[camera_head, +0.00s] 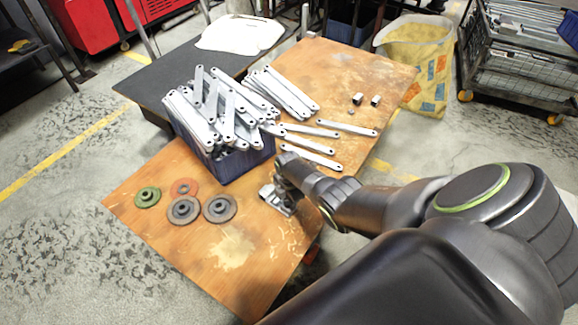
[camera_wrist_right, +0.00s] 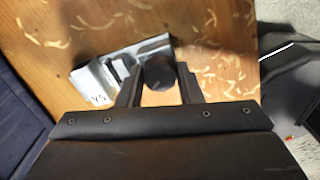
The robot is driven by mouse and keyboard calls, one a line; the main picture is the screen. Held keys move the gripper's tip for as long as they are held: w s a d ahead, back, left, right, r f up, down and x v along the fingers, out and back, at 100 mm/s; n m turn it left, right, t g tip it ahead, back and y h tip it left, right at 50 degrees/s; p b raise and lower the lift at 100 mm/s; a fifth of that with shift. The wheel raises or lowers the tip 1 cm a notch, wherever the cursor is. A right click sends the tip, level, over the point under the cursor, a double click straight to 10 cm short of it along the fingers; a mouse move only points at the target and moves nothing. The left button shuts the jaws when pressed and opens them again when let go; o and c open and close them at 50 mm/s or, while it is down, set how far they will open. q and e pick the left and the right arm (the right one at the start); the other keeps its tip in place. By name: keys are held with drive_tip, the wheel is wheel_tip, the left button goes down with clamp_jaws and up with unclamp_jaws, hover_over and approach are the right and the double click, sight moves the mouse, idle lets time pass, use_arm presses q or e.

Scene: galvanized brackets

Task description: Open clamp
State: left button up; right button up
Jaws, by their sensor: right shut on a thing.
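The clamp (camera_head: 277,200) is a small silvery metal fixture on the wooden table, near its right edge. It also shows in the right wrist view (camera_wrist_right: 105,78), with a light part marked "Y5". My right gripper (camera_head: 283,178) is over the clamp. In the right wrist view its two fingers (camera_wrist_right: 160,85) are shut on a dark rounded knob (camera_wrist_right: 157,70) at the clamp's right end. The fingers hide part of the clamp. My left gripper is not in view.
A blue crate (camera_head: 237,166) full of galvanized brackets (camera_head: 213,105) stands left of the clamp. Loose brackets (camera_head: 312,146) lie behind it. Several grinding discs (camera_head: 184,209) lie at the front left. A yellow bag (camera_head: 416,62) stands beyond the table's right edge.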

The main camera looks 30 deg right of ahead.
drive_tip(key=n, duration=0.4)
drive_tip(key=shift+n, duration=0.3)
drive_tip(key=n, duration=0.4)
drive_tip(key=shift+b, duration=0.3)
drive_tip(key=o, duration=0.8)
drive_tip(key=shift+n, duration=0.3)
drive_tip(key=shift+r, duration=0.1)
wheel_tip(320, 180, up, 6)
drive_tip(key=p, duration=0.6)
drive_tip(key=shift+s, duration=0.1)
